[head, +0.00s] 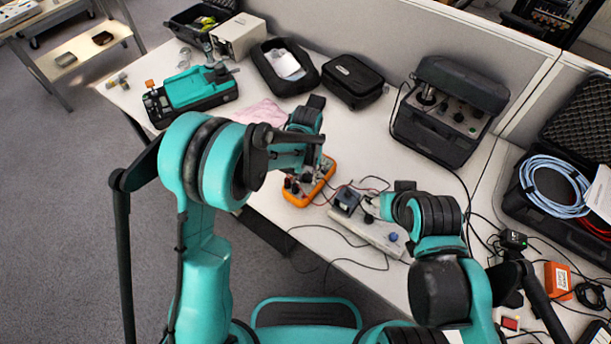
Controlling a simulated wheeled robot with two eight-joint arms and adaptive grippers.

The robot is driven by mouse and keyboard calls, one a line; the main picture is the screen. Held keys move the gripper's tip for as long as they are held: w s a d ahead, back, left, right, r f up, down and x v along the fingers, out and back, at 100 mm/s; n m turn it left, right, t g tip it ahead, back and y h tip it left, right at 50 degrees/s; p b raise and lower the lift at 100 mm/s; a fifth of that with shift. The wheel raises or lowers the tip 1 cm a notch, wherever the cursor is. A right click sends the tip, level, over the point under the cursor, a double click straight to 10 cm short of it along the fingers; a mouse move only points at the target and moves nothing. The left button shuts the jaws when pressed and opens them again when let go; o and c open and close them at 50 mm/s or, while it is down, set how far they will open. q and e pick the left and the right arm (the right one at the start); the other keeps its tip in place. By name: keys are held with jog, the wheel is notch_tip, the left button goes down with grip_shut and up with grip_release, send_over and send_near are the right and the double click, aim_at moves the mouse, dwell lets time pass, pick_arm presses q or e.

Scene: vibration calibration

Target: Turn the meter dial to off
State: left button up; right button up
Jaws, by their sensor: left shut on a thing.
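The meter (325,181) is an orange-edged handheld unit lying on the white table near its front edge. Its face is mostly hidden by my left gripper, and leads run from its lower end. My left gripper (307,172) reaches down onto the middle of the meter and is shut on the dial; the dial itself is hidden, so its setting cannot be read. My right gripper (381,206) is to the right, over a light grey bar-shaped device, apart from the meter; its fingers are too hidden to tell open from shut.
The grey device (385,238) and a small dark block (346,201) lie right of the meter, with loose cables. A pink cloth (260,112), black cases (352,82) and a teal instrument (192,91) lie behind. A black calibrator case (436,130) stands back right.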

aim_at(307, 177)
pick_arm(q)
jog(key=shift+d+n, duration=0.15)
jog(key=shift+n, duration=1.05)
jog(key=o, duration=1.1)
jog(key=shift+o, duration=0.2)
notch_tip(307, 177, up, 12)
jog(key=shift+w, duration=0.1)
